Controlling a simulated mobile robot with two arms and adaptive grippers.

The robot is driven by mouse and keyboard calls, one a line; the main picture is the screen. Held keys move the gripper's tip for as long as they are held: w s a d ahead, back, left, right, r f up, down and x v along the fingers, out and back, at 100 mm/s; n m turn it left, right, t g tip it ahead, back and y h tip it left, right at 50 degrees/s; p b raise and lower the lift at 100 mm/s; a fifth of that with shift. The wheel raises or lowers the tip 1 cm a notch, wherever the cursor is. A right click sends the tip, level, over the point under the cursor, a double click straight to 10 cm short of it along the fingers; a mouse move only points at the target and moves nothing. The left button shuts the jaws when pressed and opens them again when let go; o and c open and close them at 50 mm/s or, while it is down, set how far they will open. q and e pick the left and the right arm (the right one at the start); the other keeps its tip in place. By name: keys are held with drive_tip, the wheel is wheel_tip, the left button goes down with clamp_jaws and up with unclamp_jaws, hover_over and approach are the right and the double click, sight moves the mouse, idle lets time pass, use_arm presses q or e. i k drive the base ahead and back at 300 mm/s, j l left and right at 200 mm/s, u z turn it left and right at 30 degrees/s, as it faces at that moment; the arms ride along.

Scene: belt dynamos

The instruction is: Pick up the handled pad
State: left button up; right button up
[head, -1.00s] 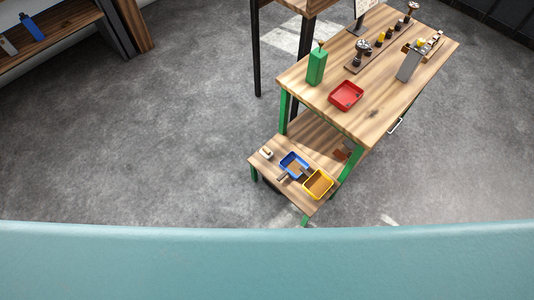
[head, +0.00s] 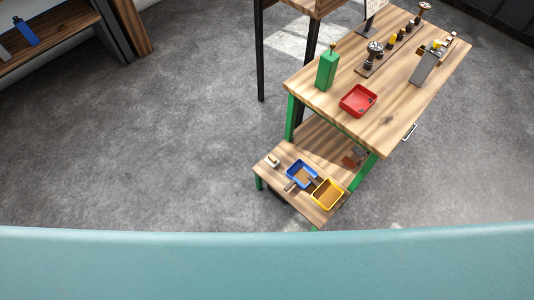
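A small pale block with a tan top (head: 272,160) lies at the back left corner of the low wooden bench (head: 268,175). It looks like the handled pad, but it is too small to be certain. It stands apart from the blue tray (head: 302,174) to its right, and nothing covers it. Neither of my grippers is in view.
A yellow tray (head: 328,194) and a grey tool (head: 291,186) share the low bench. The taller workbench (head: 395,119) behind holds a red tray (head: 358,101), a green bottle (head: 327,71) and several dark-based parts. Grey floor (head: 130,150) is open on the left.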

sight(271, 160)
drive_tip(key=i+j+z, duration=0.5)
drive_tip(key=j, duration=0.25)
drive_tip(key=i+j+z, duration=0.2)
drive_tip(key=i+j, duration=0.15)
drive_tip(key=j, duration=0.15)
